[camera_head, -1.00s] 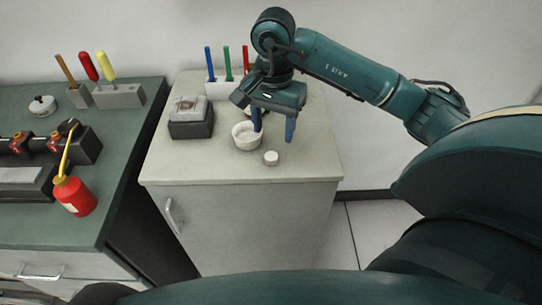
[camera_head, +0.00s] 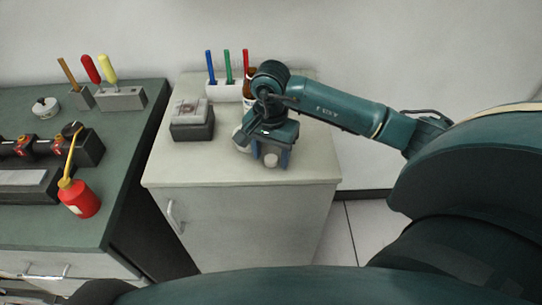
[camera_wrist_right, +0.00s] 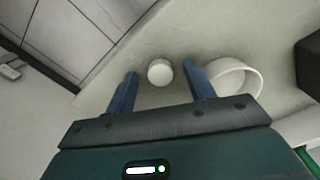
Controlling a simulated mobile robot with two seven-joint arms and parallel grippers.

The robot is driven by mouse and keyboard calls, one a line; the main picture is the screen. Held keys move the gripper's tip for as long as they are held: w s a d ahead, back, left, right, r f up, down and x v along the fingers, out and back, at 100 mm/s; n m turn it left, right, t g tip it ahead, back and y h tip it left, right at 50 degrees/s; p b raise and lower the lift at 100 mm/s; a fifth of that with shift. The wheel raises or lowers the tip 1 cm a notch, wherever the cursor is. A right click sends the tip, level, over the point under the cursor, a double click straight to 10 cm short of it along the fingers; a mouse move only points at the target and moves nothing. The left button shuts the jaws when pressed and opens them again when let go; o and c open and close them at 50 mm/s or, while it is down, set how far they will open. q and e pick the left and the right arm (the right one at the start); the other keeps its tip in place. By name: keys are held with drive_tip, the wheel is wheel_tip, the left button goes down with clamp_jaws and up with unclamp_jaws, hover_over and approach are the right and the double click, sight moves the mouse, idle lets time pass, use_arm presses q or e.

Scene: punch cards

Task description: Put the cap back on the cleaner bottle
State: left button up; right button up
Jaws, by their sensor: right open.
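A small white round cap (camera_head: 270,160) lies on the light cabinet top near its front edge. In the right wrist view the cap (camera_wrist_right: 160,72) shows between the two blue fingertips, nearer the right-hand one, with a gap on each side. My right gripper (camera_head: 271,157) is open, pointing down over the cap; its fingers also show in the right wrist view (camera_wrist_right: 160,75). A brown bottle (camera_head: 249,83), seemingly the cleaner bottle, stands farther back on the cabinet, partly hidden by my right arm; its top is hard to make out. My left gripper is not in view.
A white bowl (camera_wrist_right: 240,70) sits right beside the gripper, partly hidden in the head view. A dark box with a light top (camera_head: 192,120) and a white pen holder (camera_head: 222,92) stand on the cabinet. A red oil can (camera_head: 79,199) stands on the left bench.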

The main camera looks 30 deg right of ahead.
sight(271, 159)
drive_tip(key=shift+f, duration=0.1)
drive_tip(key=shift+c, duration=0.4)
drive_tip(key=c, duration=1)
drive_tip(key=shift+o, duration=0.2)
wheel_tip(271, 159, up, 10)
drive_tip(key=b, duration=0.1)
